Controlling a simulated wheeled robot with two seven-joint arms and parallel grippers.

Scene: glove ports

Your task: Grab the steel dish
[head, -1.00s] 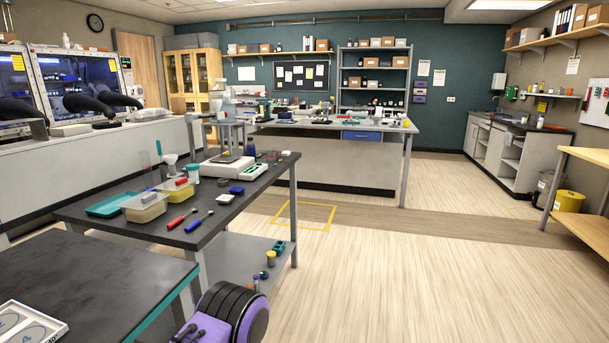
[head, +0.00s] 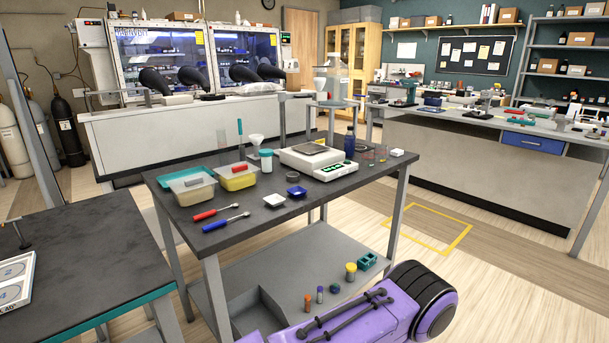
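I cannot pick out a steel dish for certain in the head view. The dark-topped bench (head: 240,231) in front of me carries a white balance (head: 317,160) with a flat grey pan on top. In front of the balance lie a small white square dish (head: 274,201) and a small blue dish (head: 296,192); neither looks like steel. Neither of my grippers is in view.
A teal tray (head: 178,173) and two tubs, one yellow (head: 237,184), stand at the bench's left. A red-handled tool (head: 216,211) and a blue-handled tool (head: 226,221) lie in front. A lower shelf (head: 300,277) holds small coloured items. Glove boxes (head: 160,60) stand behind.

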